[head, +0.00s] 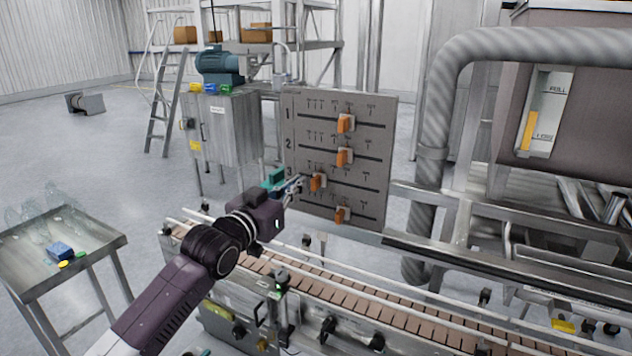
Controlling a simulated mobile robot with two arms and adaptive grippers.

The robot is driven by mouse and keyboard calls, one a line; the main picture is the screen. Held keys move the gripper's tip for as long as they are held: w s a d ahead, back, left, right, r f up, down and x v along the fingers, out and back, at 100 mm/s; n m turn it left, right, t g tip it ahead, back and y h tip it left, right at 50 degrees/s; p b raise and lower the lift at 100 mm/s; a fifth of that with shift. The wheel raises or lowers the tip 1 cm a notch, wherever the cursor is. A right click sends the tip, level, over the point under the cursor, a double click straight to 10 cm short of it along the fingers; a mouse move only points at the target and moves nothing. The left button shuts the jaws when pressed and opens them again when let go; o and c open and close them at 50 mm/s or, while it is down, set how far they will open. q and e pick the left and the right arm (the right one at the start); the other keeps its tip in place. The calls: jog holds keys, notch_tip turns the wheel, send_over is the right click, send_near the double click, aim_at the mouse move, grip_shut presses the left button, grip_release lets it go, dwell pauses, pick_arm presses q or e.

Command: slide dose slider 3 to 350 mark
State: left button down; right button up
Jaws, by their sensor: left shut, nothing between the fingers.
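A grey dose panel (372,112) stands behind the conveyor with several horizontal slots, each with an orange slider. The top rows are labelled 1 and 2. The third row's orange slider (316,183) sits in the left part of its slot. Its scale figures are too small to read. My left gripper (298,184) is shut and empty at the left edge of the panel, with its tips just left of slider 3. I cannot tell whether they touch it. The gripper partly hides the row's label. My right gripper is not in view.
Other sliders sit above at row 1 (345,123) and row 2 (344,156), and below in the bottom row (342,214). A conveyor (350,303) with rails runs below the panel. A thick grey pipe (433,150) stands to the right.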

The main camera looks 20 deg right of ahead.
pick_arm(q)
jog(key=shift+s+d, duration=0.1)
jog(key=shift+s, duration=0.05)
jog(key=shift+s+d+p, duration=0.3)
jog(key=shift+s+p, duration=0.05)
jog(key=shift+s, duration=0.05)
